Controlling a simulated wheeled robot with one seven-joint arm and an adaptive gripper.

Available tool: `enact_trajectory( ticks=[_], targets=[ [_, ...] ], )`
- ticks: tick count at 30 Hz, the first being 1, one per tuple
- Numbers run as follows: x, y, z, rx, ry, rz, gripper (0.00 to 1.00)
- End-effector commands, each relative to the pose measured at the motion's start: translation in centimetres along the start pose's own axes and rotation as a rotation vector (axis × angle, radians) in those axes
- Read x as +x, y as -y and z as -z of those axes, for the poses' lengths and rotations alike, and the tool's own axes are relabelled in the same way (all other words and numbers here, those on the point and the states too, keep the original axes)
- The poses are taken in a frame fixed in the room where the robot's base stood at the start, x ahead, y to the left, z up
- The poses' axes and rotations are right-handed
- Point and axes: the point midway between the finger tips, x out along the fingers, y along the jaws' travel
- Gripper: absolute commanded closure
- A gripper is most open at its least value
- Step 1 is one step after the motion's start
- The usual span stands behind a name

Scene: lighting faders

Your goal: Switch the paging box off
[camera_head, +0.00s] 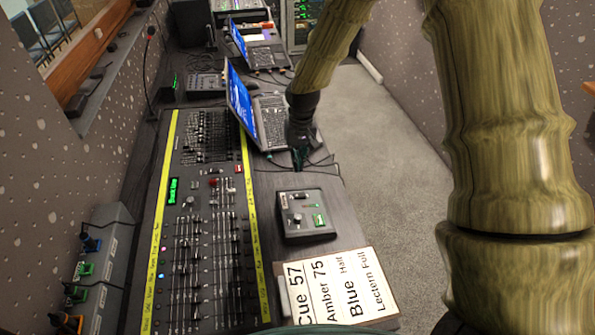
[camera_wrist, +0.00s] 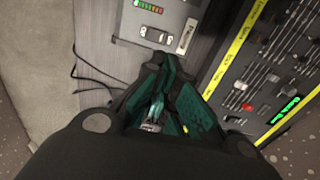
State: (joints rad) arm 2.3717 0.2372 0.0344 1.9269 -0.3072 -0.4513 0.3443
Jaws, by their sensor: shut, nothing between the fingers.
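The paging box is probably the small grey box (camera_head: 305,232) on the desk, right of the fader console. Its top has a black knob, a small pale label and a lit green patch. In the wrist view a grey box (camera_wrist: 128,22) shows at the top edge, with a lit green strip, a small switch-like part (camera_wrist: 160,36) and a label plate; its setting is too small to tell. My gripper (camera_head: 299,160) is shut and empty, beyond the box and near the laptop. In the wrist view its dark green fingers (camera_wrist: 165,75) point toward the box, apparently short of it.
The long fader console (camera_head: 207,240) with yellow strips lies left of the box. An open laptop (camera_head: 272,122) stands just behind my gripper. A cue card (camera_head: 335,288) lies in front of the box. Dark cables (camera_head: 325,165) run over the desk. The grey floor right of the desk is clear.

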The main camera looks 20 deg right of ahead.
Motion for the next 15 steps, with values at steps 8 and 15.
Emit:
enact_trajectory(
  ticks=[8,15],
  targets=[
    [-2.4,0.1,0.0,0.0,-0.001,0.0,1.0],
    [-2.9,0.1,-0.1,0.0,0.001,0.0,1.0]
  ],
)
